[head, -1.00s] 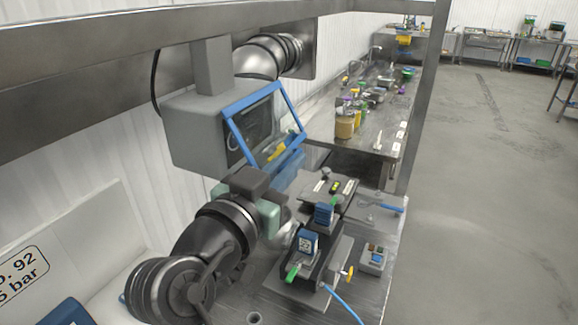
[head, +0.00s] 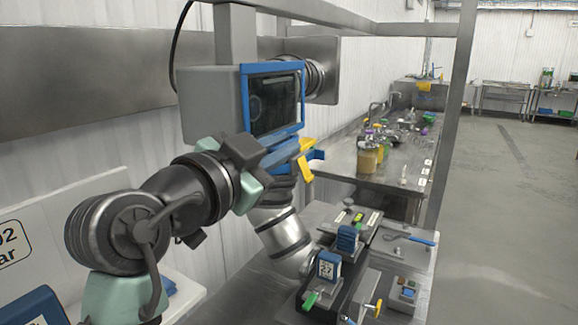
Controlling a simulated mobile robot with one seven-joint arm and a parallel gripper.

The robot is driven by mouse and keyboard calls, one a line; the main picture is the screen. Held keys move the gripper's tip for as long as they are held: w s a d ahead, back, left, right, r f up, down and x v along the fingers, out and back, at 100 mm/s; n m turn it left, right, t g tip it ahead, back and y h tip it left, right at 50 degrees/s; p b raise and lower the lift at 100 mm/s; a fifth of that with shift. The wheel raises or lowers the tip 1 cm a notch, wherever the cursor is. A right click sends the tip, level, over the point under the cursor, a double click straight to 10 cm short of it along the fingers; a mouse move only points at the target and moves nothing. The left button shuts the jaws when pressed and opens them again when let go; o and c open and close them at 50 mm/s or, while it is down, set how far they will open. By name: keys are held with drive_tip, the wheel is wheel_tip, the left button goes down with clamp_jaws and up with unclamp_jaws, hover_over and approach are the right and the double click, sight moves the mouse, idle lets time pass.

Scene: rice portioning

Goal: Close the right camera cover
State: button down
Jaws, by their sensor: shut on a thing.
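The camera unit is a grey box (head: 211,105) hanging at upper centre, with a dark front window. The camera cover, a blue frame (head: 244,100), surrounds that window and looks close to flush with the box; I cannot tell whether it is latched. My gripper (head: 306,157) appears as two yellow fingers below the frame's lower right corner. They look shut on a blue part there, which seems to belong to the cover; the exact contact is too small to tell. My dark and teal arm crosses in front from the lower left and hides the box's lower side.
Below stands a bench with blue numbered blocks (head: 329,268), a green lever (head: 310,300) and a small button box (head: 404,292). A long counter with jars (head: 367,160) runs behind. Floor at right is clear.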

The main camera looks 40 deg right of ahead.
drive_tip(key=shift+w+a, duration=0.1)
drive_tip(key=shift+w, duration=0.1)
idle(0.4)
drive_tip(key=c, duration=1.2)
unclamp_jaws()
drive_tip(key=shift+a, duration=0.1)
drive_tip(key=b+v, duration=0.4)
drive_tip(key=v, duration=0.8)
drive_tip(key=shift+s+a, duration=0.15)
drive_tip(key=shift+a, duration=0.2)
